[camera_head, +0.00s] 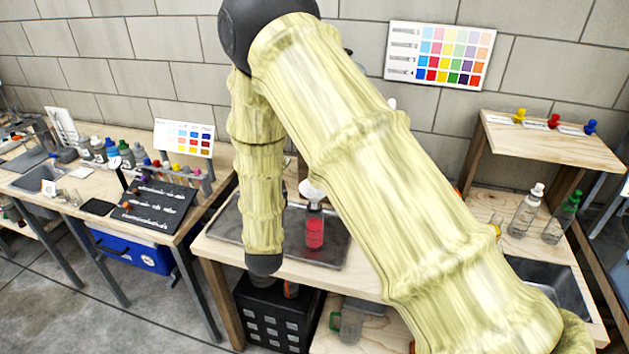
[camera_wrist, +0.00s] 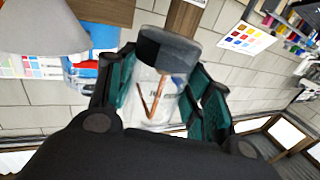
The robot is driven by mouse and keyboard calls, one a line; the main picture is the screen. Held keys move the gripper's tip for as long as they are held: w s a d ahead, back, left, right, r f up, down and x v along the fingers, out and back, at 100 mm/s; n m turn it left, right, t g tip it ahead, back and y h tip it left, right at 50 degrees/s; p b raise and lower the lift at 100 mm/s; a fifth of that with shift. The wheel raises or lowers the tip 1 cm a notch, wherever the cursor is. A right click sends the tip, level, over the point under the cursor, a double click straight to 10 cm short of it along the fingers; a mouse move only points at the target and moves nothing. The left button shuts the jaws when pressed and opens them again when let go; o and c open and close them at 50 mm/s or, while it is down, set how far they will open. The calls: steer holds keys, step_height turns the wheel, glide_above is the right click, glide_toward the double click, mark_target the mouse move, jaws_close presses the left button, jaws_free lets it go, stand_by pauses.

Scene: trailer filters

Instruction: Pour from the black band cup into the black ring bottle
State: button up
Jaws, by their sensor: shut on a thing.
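My gripper (camera_wrist: 160,92) is shut on a clear cup with a broad black band (camera_wrist: 168,48) in the wrist view. The cup sits between the teal fingers, and a thin copper-coloured streak shows on or in it. Its contents are not clear. In the head view my arm hides the gripper and the cup. A clear bottle with red liquid (camera_head: 314,234) stands upright on the dark tray, with a white piece at its top. It may be the black ring bottle, but I cannot make out a ring. A pale cone-shaped thing (camera_wrist: 42,26) shows at upper left in the wrist view.
The metal tray (camera_head: 336,254) lies on the middle wooden bench. A white-capped bottle (camera_head: 525,212) and a green-capped bottle (camera_head: 562,218) stand at right, near a sink (camera_head: 550,284) and a raised shelf (camera_head: 548,143). Several small bottles crowd the left bench.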

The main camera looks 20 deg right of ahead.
steer(key=shift+r, duration=0.1)
steer(key=shift+r+p, duration=1.15)
steer(key=shift+r, duration=1.25)
steer(key=shift+f, duration=0.1)
